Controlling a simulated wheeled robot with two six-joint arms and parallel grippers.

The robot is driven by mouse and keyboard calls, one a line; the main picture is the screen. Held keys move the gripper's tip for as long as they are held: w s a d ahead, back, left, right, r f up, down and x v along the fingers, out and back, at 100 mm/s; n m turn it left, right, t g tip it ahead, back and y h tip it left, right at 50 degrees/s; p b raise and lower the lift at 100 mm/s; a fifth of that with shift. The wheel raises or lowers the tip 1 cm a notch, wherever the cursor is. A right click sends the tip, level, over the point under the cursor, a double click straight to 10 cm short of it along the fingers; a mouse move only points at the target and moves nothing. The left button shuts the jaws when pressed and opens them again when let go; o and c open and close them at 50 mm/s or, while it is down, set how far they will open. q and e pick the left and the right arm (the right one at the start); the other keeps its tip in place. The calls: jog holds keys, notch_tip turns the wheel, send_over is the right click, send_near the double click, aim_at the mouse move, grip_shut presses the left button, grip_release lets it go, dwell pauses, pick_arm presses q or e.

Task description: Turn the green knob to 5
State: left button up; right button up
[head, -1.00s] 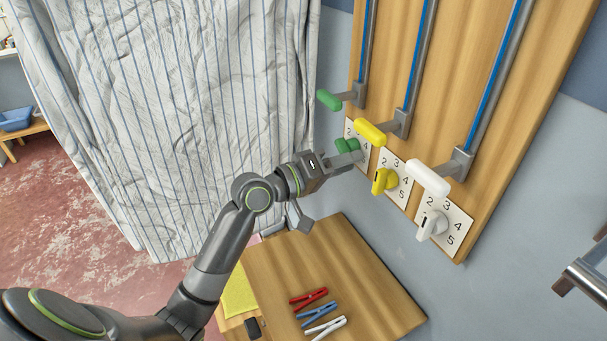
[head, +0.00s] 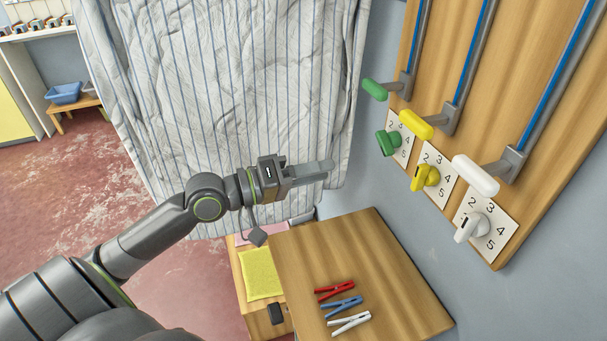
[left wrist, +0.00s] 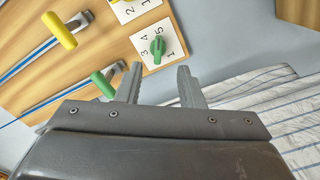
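The green knob (head: 388,143) sits on a white numbered dial plate (head: 404,140) on the wooden board. It also shows in the left wrist view (left wrist: 157,47), beyond and between my fingers. There its long side runs roughly up and down, one end near the 5; I cannot tell for sure which end is the pointer. My left gripper (head: 325,172) is left of and below the knob in the head view, apart from it. In the left wrist view its two fingers (left wrist: 160,84) are spread with nothing between them. My right gripper is not in view.
A green lever handle (head: 375,90) juts out just above the knob. Yellow (head: 425,177) and white (head: 472,228) knobs with their own levers are to the right. Striped cloth (head: 240,90) hangs behind my gripper. A wooden top (head: 380,260) with clothespins is below.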

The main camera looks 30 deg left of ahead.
pick_arm(q)
jog(key=shift+v, duration=1.05)
